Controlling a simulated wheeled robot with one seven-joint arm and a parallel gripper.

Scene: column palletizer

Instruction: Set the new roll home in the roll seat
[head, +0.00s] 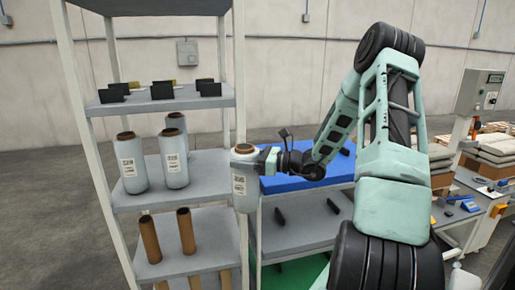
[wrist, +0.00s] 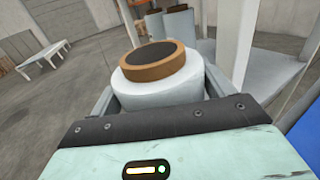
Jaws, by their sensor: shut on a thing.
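A new roll (head: 243,188), white wrap with a printed label and a brown core, is held upright by my gripper (head: 262,160) in front of the shelf rack's right post. In the wrist view the roll (wrist: 160,90) stands between the fingers of my gripper (wrist: 160,105), its brown core end (wrist: 153,62) facing up. The fingers lie against its sides. The roll appears clear of the shelves. I cannot make out the roll seat in either view.
The rack's middle shelf (head: 205,195) bears more rolls (head: 131,163); bare cardboard cores (head: 186,231) stand below. A blue-topped bench (head: 290,184) is behind my gripper. At right are a control box (head: 480,92) on a post, stacked sacks (head: 490,155) and a tool table. Open floor lies left.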

